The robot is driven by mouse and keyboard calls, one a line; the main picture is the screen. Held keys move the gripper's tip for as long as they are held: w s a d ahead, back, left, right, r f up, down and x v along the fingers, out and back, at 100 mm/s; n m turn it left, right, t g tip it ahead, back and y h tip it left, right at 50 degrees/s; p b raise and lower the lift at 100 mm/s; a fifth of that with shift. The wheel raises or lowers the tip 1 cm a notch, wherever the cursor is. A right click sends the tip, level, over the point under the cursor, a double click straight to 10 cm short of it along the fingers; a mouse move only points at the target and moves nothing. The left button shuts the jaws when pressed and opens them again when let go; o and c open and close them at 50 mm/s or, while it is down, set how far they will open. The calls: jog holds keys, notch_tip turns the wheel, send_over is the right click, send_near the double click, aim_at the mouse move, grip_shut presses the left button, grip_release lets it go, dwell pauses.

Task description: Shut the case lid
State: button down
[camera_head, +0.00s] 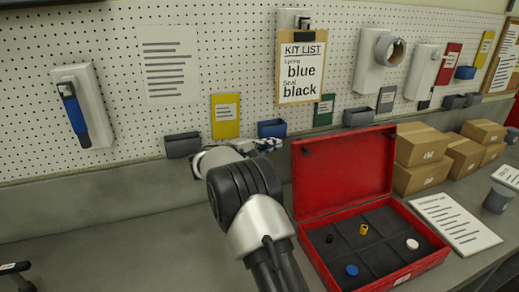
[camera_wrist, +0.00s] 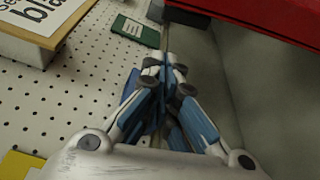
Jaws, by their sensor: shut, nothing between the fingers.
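The red case (camera_head: 312,238) stands on the bench with its lid (camera_head: 345,173) up, leaning back toward the pegboard. Its dark divided tray holds a yellow piece (camera_head: 364,230), a blue piece (camera_head: 352,270), a white piece (camera_head: 412,244) and a small black piece (camera_head: 330,238). My gripper (camera_head: 272,145) is shut and empty, left of the lid and near the pegboard, apart from the lid as far as I can tell. In the wrist view the blue-padded fingers (camera_wrist: 162,85) are together, and a red edge of the lid (camera_wrist: 270,20) crosses the top right.
Cardboard boxes (camera_head: 420,145) stand right of the lid. A paper sheet (camera_head: 455,222) and a grey cup (camera_head: 498,199) lie right of the case. Small bins (camera_head: 183,145) and a kit list clipboard (camera_head: 302,67) hang on the pegboard. The bench at left is mostly clear.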

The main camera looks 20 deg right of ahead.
jog(key=s, duration=0.1)
jog(key=s+d, duration=0.1)
jog(key=s+r, duration=0.1)
jog(key=shift+s+d+b, duration=0.2)
jog(key=shift+s+b, duration=0.05)
jog(key=shift+b, duration=0.1)
jog(key=shift+s, duration=0.1)
